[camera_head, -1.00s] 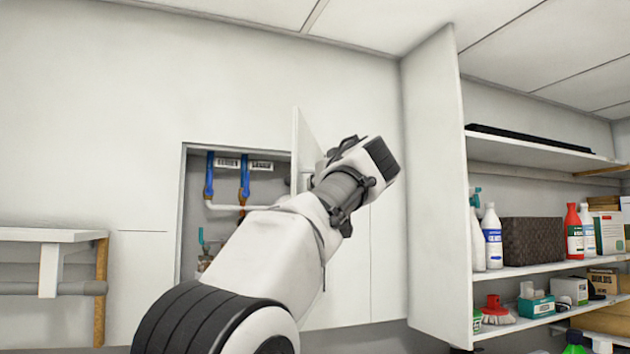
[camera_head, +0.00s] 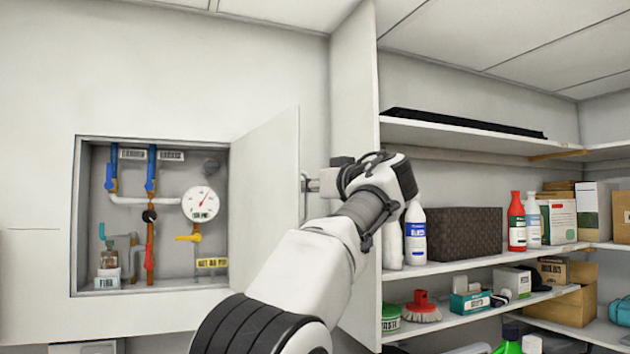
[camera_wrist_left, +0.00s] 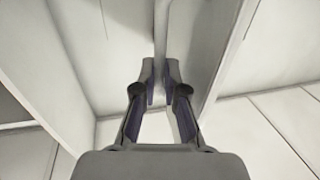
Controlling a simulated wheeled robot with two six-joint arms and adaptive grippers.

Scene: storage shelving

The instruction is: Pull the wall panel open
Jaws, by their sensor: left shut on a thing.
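The white wall panel (camera_head: 265,190) stands wide open, hinged on the right side of a recess in the wall. Its handle (camera_head: 304,195) is on the outer face near the free edge. My left gripper (camera_head: 311,184) reaches this handle from the right and is shut on it. In the left wrist view the two dark fingers (camera_wrist_left: 159,75) close around the pale bar of the handle (camera_wrist_left: 161,35). My right gripper is in neither view.
The open recess (camera_head: 120,285) shows pipes, valves and a round gauge (camera_head: 200,204). A white upright partition (camera_head: 354,120) stands close behind my left gripper. Shelves (camera_head: 480,266) with bottles, boxes and a dark basket (camera_head: 457,233) fill the right.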

